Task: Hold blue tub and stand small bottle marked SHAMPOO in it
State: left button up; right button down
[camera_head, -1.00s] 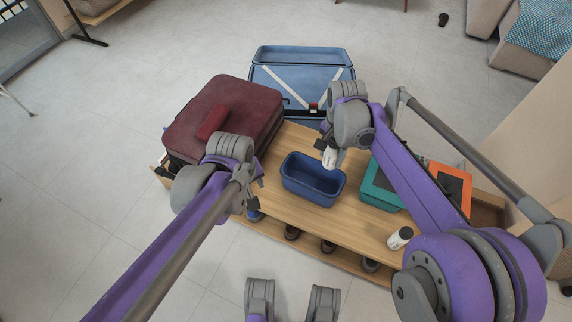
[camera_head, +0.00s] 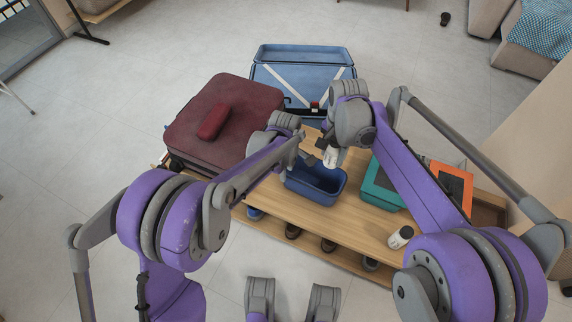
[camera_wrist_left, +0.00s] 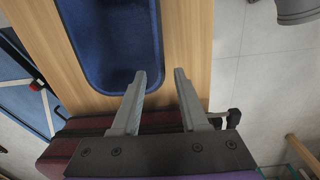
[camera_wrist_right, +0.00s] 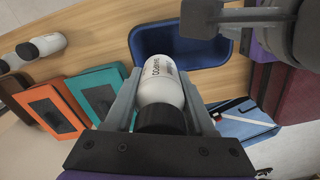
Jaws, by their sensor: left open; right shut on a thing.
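The blue tub (camera_head: 318,190) sits upright on the wooden bench top, its open top facing up. My right gripper (camera_wrist_right: 160,95) is shut on the small white bottle (camera_wrist_right: 160,82) with a black cap. Its lettering appears upside down and looks like SHAMPOO. In the head view the bottle (camera_head: 331,157) is held above the tub's far rim. My left gripper (camera_wrist_left: 160,76) is open and empty at the tub's left end. In the left wrist view one finger overlaps the edge of the tub (camera_wrist_left: 112,45); contact cannot be told.
Another white bottle (camera_head: 399,238) lies at the bench's front right. A teal box (camera_head: 381,188) and an orange box (camera_head: 452,183) are to the right. A dark red suitcase (camera_head: 220,125) is at left, and an open blue suitcase (camera_head: 302,75) is behind. Shoes sit below the bench top.

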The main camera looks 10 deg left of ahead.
aim_at(287, 187)
pick_arm(q)
notch_tip(287, 187, down, 9)
jog(key=shift+w+r, duration=0.15)
jog(key=shift+r, duration=0.05)
grip_shut()
dwell(0.3)
